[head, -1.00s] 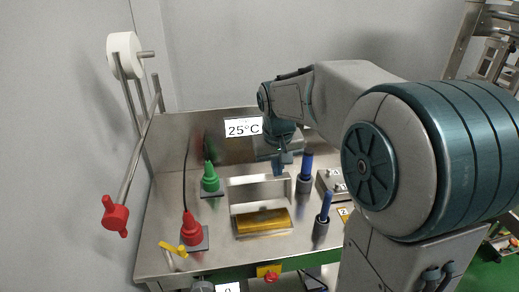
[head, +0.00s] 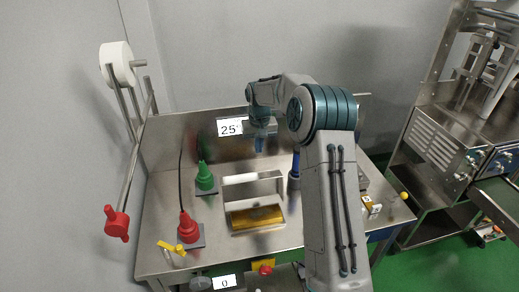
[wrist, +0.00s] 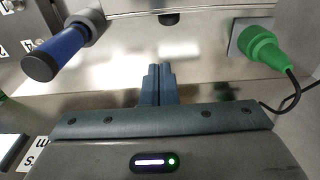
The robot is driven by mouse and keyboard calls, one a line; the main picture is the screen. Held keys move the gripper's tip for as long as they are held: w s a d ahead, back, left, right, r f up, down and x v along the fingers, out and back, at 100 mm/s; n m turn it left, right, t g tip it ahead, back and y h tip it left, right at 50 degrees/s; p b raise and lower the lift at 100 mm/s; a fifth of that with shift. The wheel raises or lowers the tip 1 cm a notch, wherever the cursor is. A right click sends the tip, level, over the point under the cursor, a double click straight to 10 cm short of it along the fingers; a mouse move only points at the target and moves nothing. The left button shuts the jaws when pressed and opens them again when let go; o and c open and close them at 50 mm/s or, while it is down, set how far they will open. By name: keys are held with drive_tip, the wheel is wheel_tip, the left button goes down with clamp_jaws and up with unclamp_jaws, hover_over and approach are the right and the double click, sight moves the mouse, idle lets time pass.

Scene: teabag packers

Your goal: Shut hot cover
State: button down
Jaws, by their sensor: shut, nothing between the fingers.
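The hot cover (head: 252,179) is a pale metal frame standing raised behind a gold-coloured plate (head: 256,217) on the steel worktop. My gripper (head: 259,147) is behind and above the cover, pointing down, in front of the temperature sign. In the wrist view, my gripper's fingers (wrist: 158,70) are together and empty over bare steel. A pale panel edge with a dark spot crosses the top of that view; I cannot tell whether it is the cover. No contact between gripper and cover is visible.
A temperature sign (head: 229,127) is on the back panel. A white roll (head: 116,63) is at far left.

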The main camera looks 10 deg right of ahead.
sight(251, 187)
drive_tip(key=shift+s+f+p, duration=0.55)
drive_tip(key=shift+f, duration=0.55)
drive_tip(key=shift+s+f+p, duration=0.5)
drive_tip(key=shift+s+f, duration=0.05)
drive_tip(key=shift+f, duration=0.6)
drive_tip(key=shift+s+f+p, duration=0.55)
drive_tip(key=shift+f, duration=0.55)
drive_tip(key=shift+s+b, duration=0.1)
drive_tip(key=shift+b, duration=0.3)
